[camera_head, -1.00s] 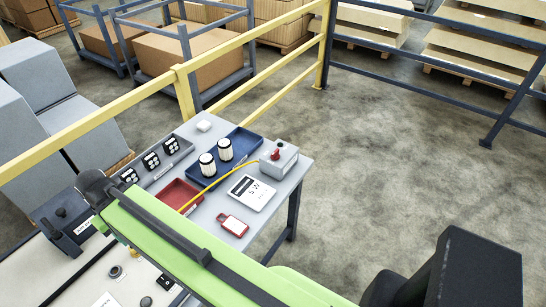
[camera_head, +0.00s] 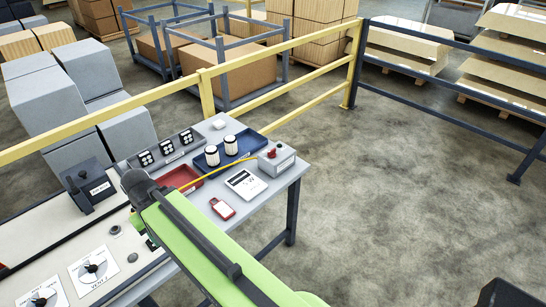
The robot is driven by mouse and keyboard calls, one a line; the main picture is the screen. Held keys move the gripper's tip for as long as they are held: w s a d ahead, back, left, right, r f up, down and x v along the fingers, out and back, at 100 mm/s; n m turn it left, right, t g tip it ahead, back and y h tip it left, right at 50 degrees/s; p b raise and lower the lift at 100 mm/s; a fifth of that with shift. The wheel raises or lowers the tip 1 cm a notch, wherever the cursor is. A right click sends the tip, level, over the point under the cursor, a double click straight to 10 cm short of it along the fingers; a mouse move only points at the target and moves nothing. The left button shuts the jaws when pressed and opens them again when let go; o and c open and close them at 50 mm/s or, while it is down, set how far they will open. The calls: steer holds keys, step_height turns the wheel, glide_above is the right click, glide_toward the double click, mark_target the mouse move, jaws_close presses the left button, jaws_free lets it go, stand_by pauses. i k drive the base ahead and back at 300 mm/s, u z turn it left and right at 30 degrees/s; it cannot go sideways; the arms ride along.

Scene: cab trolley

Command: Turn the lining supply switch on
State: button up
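Which control is the lining supply switch I cannot tell; most labels are too small to read. A grey box with a red switch (camera_head: 272,154) stands at the table's right end, a yellow cable running from it.
The grey table (camera_head: 262,203) holds a red tray (camera_head: 190,187), a blue tray (camera_head: 247,147) with two white-and-black cylinders, a white card (camera_head: 246,183) and a red tag (camera_head: 222,209). A yellow railing (camera_head: 110,111) runs behind. The floor at right is clear.

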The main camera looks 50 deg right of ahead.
mark_target(272, 154)
steer(key=z, duration=0.2)
steer(key=i, duration=0.95)
steer(key=u, duration=0.1)
